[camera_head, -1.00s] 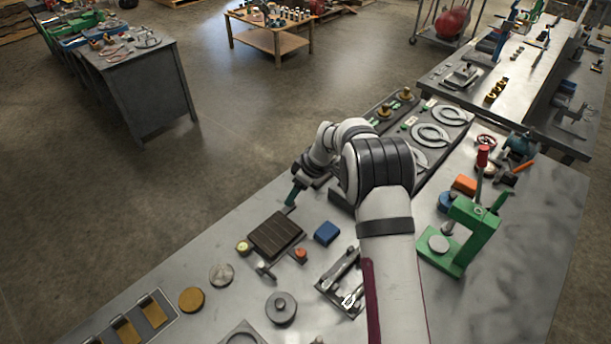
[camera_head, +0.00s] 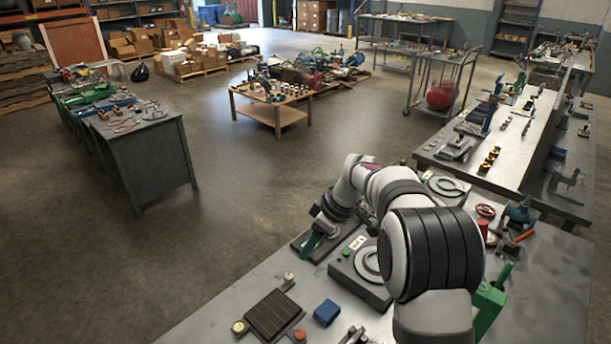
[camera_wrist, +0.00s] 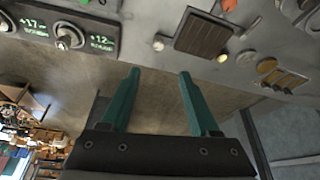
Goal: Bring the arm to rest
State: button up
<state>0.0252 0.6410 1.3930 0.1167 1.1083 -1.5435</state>
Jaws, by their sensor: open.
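My gripper (camera_wrist: 159,82) is open and empty in the wrist view, its two green fingers apart with bare floor and the bench edge between them. In the head view my gripper (camera_head: 309,245) is raised over the left edge of the metal bench (camera_head: 225,302), beside a dark grey device. My arm reaches from the bottom right and hides part of the bench. The gripper touches nothing that I can make out.
On the bench lie a dark slatted plate (camera_head: 273,314), a blue block (camera_head: 327,312) and a green press (camera_head: 488,303), partly hidden by my arm. A grey workbench (camera_head: 150,160) stands at left. The floor (camera_head: 240,190) between is clear.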

jog(key=s+d+r+m+g, duration=0.1)
jog(key=s+r+m, duration=0.25)
jog(key=s, duration=0.55)
jog(key=s+r+m+h, duration=0.15)
jog(key=s+m, duration=0.25)
jog(key=s, duration=0.4)
jog(key=s+d+r+m+g, duration=0.1)
jog(key=s+r+m, duration=0.25)
jog(key=s, duration=0.55)
jog(key=s+f+m, duration=0.4)
jog(key=s+m, duration=0.2)
jog(key=s, duration=0.6)
jog(key=shift+s+d+f+g, duration=0.15)
jog(key=shift+s+d+g, duration=0.05)
jog(key=shift+d+g, duration=0.15)
